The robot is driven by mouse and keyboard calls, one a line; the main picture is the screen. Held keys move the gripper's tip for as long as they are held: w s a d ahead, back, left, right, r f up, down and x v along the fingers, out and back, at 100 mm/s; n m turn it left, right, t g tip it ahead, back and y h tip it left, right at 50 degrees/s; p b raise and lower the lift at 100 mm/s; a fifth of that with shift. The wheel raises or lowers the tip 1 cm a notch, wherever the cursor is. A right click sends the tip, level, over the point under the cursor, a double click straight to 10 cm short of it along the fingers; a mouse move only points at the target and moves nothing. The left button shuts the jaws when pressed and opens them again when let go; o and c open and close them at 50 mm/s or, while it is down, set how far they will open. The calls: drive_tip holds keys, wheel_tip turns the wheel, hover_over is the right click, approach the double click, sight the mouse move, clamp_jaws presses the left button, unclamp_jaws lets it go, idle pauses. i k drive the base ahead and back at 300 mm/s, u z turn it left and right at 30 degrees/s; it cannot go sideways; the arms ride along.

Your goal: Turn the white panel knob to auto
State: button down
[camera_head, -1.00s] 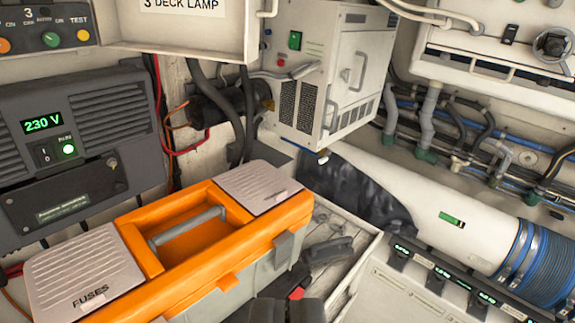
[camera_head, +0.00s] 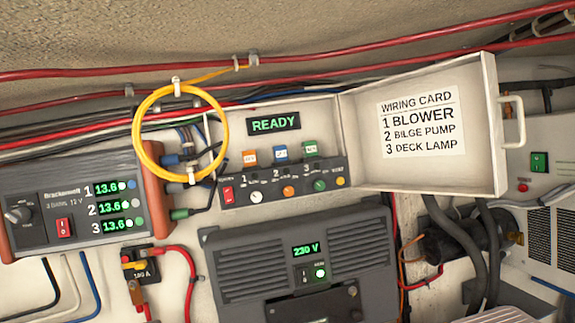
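The white knob (camera_head: 256,197) is on the dark sloping switch panel (camera_head: 283,184), below the green READY display (camera_head: 274,123) and left of an orange knob (camera_head: 289,192) and a green knob (camera_head: 320,185). Its small position marks and pointer cannot be read from here. Nothing touches it. My gripper cannot be made out clearly; dark shapes at the bottom edge blend with the dark grey 230 V unit (camera_head: 225,262).
A red switch (camera_head: 228,195) and yellow button (camera_head: 340,182) flank the knobs. The open cover with the wiring card (camera_head: 417,122) sticks out at right. A yellow cable loop (camera_head: 140,150) hangs at left beside the battery unit (camera_head: 40,190). Space before the panel looks clear.

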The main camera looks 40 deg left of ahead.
sight(256, 196)
drive_tip(key=u, duration=0.05)
drive_tip(key=k, duration=0.5)
drive_tip(key=u, duration=0.55)
drive_tip(key=i, duration=0.7)
drive_tip(key=z, duration=0.05)
